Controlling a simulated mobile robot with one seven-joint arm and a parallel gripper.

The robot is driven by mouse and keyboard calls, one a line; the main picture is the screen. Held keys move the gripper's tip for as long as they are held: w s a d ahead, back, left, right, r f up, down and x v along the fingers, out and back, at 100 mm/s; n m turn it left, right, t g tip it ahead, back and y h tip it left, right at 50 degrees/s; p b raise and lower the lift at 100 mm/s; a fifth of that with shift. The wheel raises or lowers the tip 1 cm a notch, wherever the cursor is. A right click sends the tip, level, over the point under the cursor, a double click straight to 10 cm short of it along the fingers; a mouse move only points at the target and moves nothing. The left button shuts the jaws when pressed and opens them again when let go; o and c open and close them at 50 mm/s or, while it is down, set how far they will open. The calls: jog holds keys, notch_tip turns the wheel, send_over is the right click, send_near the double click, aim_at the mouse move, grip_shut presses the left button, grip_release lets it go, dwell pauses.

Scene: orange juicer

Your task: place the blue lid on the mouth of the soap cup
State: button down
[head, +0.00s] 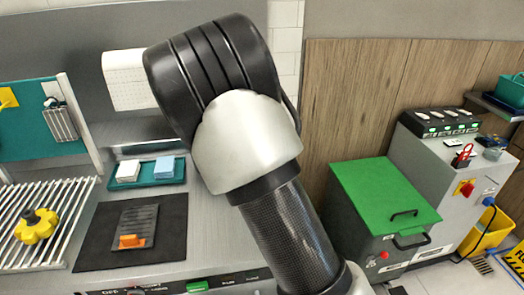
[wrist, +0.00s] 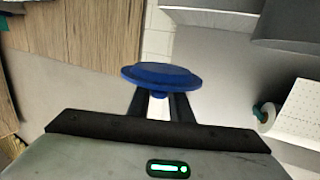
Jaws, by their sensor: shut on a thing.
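The blue lid (wrist: 160,73) shows in the wrist view as a round disc with a rim and a small knob underneath. My gripper (wrist: 160,97) is shut on the lid's knob, between two dark fingers, and holds the lid up in front of the wrist. The head view does not show the gripper or the lid; my arm fills its middle. I cannot make out the soap cup in either view. It may be hidden behind my arm or out of frame.
In the head view, a teal tray (head: 150,173) with white and blue blocks and a dark mat (head: 135,228) with an orange-handled scraper (head: 134,240) lie on the counter. A slatted rack (head: 62,215) with a yellow knob is left. A green-lidded bin (head: 385,195) stands right.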

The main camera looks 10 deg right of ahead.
notch_tip(320, 180, down, 10)
jog(key=shift+w+a+b, duration=0.15)
jog(key=shift+b, duration=0.25)
jog(key=shift+f, duration=0.2)
jog(key=shift+f+b, duration=0.35)
jog(key=shift+b, duration=0.2)
jog(key=shift+f, duration=0.2)
